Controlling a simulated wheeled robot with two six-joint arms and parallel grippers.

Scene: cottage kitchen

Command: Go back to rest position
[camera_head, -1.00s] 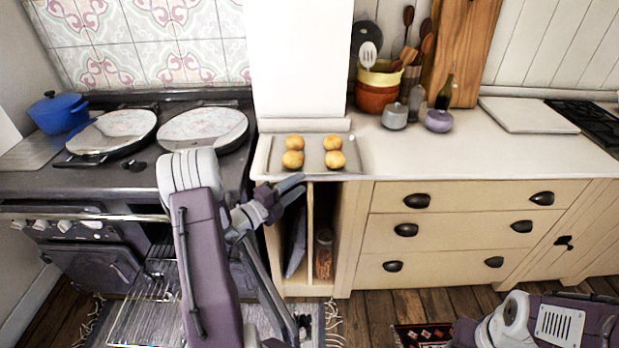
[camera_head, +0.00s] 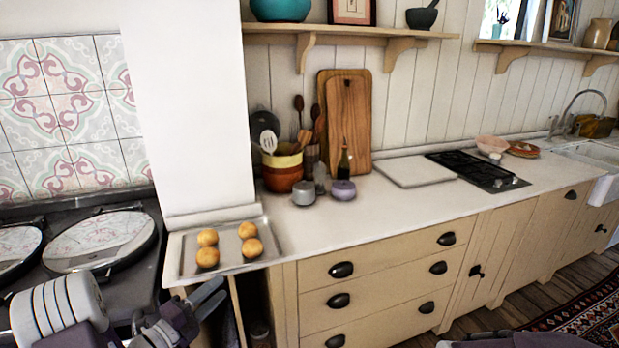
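My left gripper (camera_head: 208,296) is at the lower left, with its two grey fingers spread apart and nothing between them. It is in front of and below the counter edge, near a metal baking tray (camera_head: 188,262). Several golden buns (camera_head: 208,256) sit on the tray, clear of the fingers. The upper part of my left arm (camera_head: 60,310) fills the lower left corner. A piece of my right arm (camera_head: 520,340) shows at the bottom edge; its gripper is out of view.
The black range (camera_head: 150,285) with round lids (camera_head: 98,240) is at left. The pale counter (camera_head: 385,215) holds a utensil pot (camera_head: 282,172), a wooden board (camera_head: 345,120), a grey jar (camera_head: 303,193) and a gas hob (camera_head: 480,170). Drawers (camera_head: 370,275) stand below. Wood floor and a rug (camera_head: 590,320) are at lower right.

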